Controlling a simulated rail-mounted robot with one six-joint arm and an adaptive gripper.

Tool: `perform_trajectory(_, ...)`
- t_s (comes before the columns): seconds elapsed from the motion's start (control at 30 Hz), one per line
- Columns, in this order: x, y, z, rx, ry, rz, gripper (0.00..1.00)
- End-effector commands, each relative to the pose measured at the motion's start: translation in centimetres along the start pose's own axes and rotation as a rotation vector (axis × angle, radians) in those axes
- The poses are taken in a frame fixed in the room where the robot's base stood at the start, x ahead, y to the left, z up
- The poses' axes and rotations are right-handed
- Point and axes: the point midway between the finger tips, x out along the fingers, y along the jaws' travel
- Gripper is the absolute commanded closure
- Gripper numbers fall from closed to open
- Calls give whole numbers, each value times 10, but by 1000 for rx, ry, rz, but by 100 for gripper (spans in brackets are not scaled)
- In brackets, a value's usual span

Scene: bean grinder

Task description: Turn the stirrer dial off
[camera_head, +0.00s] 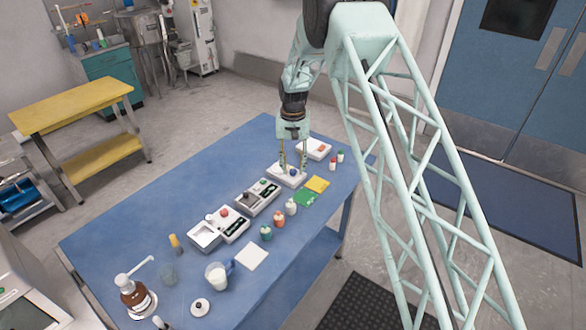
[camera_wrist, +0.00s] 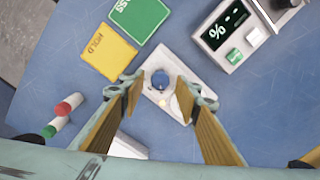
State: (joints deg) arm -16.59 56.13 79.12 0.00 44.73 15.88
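The stirrer (camera_head: 279,178) is a small white box near the far right end of the blue table. In the wrist view the white box (camera_wrist: 203,57) carries a round blue dial (camera_wrist: 160,79) with a small pale spot just below it. My gripper (camera_head: 292,161) points down over this box. In the wrist view my gripper (camera_wrist: 158,95) is open, one finger on each side of the blue dial, with visible gaps and nothing held. I cannot tell how high the fingertips are above the box or whether the dial is on.
A green card (camera_wrist: 138,17) and a yellow card (camera_wrist: 107,53) lie beside the stirrer. A device with a dark percent display (camera_wrist: 228,25) stands close by. Red- and green-capped vials (camera_wrist: 65,105) stand on the other side. Another white box (camera_head: 315,147) sits behind. Several bottles stand along the table (camera_head: 130,235).

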Motion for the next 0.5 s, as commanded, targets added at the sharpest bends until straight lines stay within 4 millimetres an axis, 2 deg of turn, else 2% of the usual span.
perform_trajectory(0.4, 4, 0, 0, 0, 0, 0, 70)
perform_trajectory(0.5, 4, 0, 0, 0, 0, 0, 78)
